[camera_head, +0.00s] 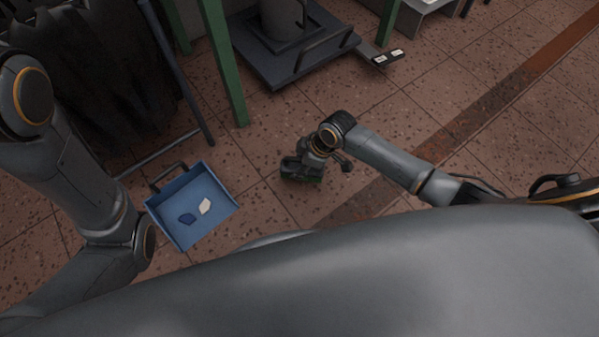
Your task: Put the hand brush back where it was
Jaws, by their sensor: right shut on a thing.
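My right gripper (306,163) reaches in from the right and is shut on the hand brush (303,179). Only a small dark and green part of the brush shows below the fingers. The gripper covers the rest of it. The brush is low over the tiled floor, and I cannot tell whether it touches the floor. It is to the right of the blue dustpan and apart from it. My left arm shows at the left edge, but its gripper is out of view.
The blue dustpan (222,211) lies on the floor with a blue piece (187,218) and a white piece (205,206) in it. Green posts (224,62) and a dark metal base (262,67) stand behind. The floor around the brush is clear.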

